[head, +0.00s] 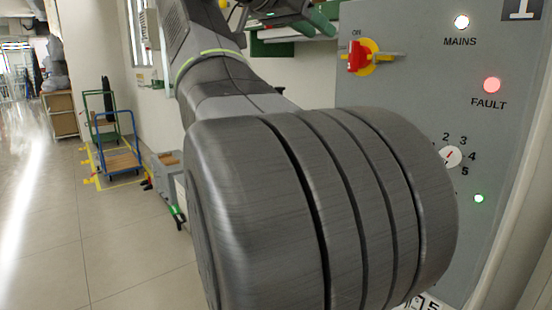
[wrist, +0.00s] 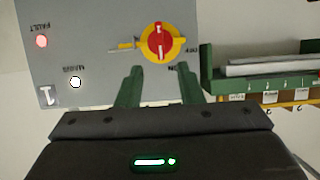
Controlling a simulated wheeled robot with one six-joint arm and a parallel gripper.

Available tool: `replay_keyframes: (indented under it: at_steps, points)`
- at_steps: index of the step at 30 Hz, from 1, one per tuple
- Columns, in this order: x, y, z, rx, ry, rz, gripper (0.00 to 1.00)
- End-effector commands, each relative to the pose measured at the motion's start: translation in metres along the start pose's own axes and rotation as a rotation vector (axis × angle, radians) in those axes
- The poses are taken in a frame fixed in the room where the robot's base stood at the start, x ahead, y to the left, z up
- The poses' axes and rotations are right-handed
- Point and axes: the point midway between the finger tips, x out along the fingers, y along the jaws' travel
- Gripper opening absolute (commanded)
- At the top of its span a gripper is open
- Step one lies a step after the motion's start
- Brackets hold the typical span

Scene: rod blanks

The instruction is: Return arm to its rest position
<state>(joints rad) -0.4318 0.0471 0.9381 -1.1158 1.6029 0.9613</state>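My gripper (wrist: 160,74) shows in the wrist view with its two green fingers apart and nothing between them. It faces a grey control panel (wrist: 95,25). A red rotary handle (wrist: 158,42) on a yellow disc sits just beyond the fingertips, apart from them as far as I can tell. In the head view the red handle (head: 357,57) stands upright below the ON label. My grey arm (head: 320,200) fills the middle of the head view, in front of the panel (head: 420,100).
On the panel, the MAINS lamp (head: 461,22) is white, the FAULT lamp (head: 491,85) red, and a small lamp (head: 479,198) green. A numbered dial (head: 451,156) sits lower. A green shelf (wrist: 262,80) stands beside the panel. Trolleys (head: 118,135) stand at left; the floor (head: 60,230) is clear.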

Motion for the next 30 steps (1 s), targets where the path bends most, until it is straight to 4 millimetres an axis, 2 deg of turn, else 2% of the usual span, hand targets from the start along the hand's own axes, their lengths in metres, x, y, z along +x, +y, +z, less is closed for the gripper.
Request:
replay_keyframes:
  at_steps: [21,23,30]
  points:
    - [0.11,0.001,0.0,0.0,0.0,0.005,0.34]
    - [0.107,-0.001,-0.005,-0.062,0.0,0.025,0.34]
    - [0.107,-0.004,-0.004,-0.332,-0.001,0.135,0.34]
